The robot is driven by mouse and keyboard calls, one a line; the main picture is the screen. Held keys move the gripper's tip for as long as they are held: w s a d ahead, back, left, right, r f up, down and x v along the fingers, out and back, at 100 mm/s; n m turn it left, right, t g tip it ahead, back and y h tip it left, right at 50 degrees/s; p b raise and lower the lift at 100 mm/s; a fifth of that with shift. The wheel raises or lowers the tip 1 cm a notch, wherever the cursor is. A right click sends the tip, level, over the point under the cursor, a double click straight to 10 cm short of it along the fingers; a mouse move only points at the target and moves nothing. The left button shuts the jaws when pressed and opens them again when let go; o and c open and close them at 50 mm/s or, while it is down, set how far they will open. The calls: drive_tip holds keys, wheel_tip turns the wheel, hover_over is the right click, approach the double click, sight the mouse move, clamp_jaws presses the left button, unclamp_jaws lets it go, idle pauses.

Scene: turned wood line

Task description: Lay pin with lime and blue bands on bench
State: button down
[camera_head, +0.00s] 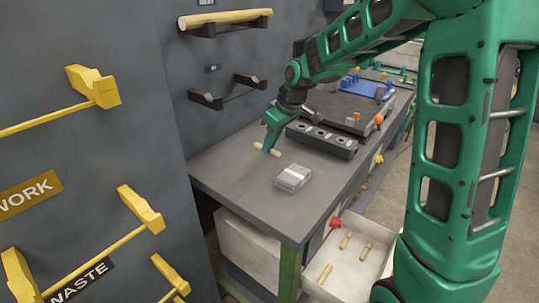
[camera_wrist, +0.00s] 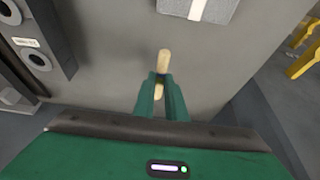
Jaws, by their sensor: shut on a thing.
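My gripper (camera_head: 270,140) is shut on a pale wooden pin (camera_head: 276,153), low over the grey bench (camera_head: 232,166). In the wrist view the pin (camera_wrist: 163,61) sticks out past the green fingers of my gripper (camera_wrist: 160,82), with a short end showing between them. Lime and blue bands cannot be made out on it; the fingers cover its middle. The pin looks roughly level. I cannot tell whether it touches the bench top.
A grey block with a pale band (camera_head: 294,178) lies on the bench near the pin. A dark holder with round sockets (camera_head: 322,139) stands behind. An open white drawer (camera_head: 345,277) below holds several pins. Bare bench top lies left of the pin.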

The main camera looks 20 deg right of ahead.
sight(270, 163)
drive_tip(key=shift+w+f, duration=0.2)
drive_tip(key=shift+f, duration=1.9)
drive_tip(key=shift+f, duration=0.2)
drive_tip(key=c, duration=1.8)
unclamp_jaws()
drive_tip(key=shift+s, duration=0.1)
drive_tip(key=shift+d, duration=0.1)
